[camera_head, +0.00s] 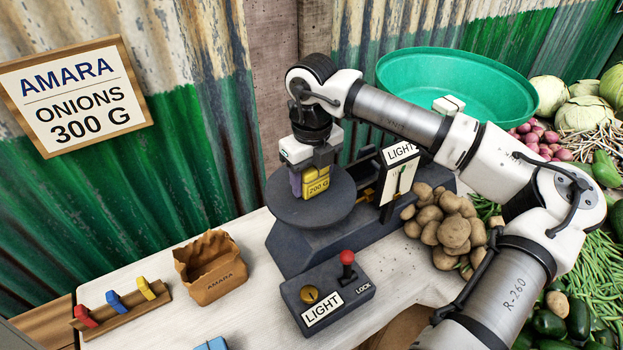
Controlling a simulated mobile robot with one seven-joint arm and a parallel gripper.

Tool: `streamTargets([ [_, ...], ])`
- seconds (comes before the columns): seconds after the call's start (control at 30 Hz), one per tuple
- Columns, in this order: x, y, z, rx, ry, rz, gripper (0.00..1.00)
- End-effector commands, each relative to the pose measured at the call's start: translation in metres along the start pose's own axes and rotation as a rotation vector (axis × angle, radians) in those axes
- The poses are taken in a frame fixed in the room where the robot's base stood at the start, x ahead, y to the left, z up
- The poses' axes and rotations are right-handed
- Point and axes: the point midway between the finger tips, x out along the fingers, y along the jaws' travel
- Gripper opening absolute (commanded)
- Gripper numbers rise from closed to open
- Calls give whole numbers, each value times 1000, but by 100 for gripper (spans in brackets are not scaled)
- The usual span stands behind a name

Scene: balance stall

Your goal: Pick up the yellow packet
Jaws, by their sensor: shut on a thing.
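A yellow packet (317,188) marked 200 G is at the dark round pan (338,204) of the balance. My gripper (312,172) points down from above and is shut on the yellow packet. A purple thing (295,183) shows just left of the packet, partly hidden by it and the gripper. I cannot tell whether the packet's base touches the pan.
The balance has an upright panel marked LIGHT (399,172) on its right. A control box with a red lever (347,265) stands in front. A brown AMARA bag (210,266) and a rack of coloured pegs (120,308) are at left. Potatoes (453,232) lie at right.

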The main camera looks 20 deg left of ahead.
Motion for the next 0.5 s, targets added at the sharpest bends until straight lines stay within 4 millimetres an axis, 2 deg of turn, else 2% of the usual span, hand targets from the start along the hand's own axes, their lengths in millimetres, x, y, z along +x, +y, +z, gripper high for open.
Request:
streamTargets([
  [0.17, -26, 0, 1, -1, -4, -5, 25],
  [0.27, -50, 0, 1, -1, -6, -6, 25],
  [0.5, -122, 0, 1, 1, -5, -5, 25],
])
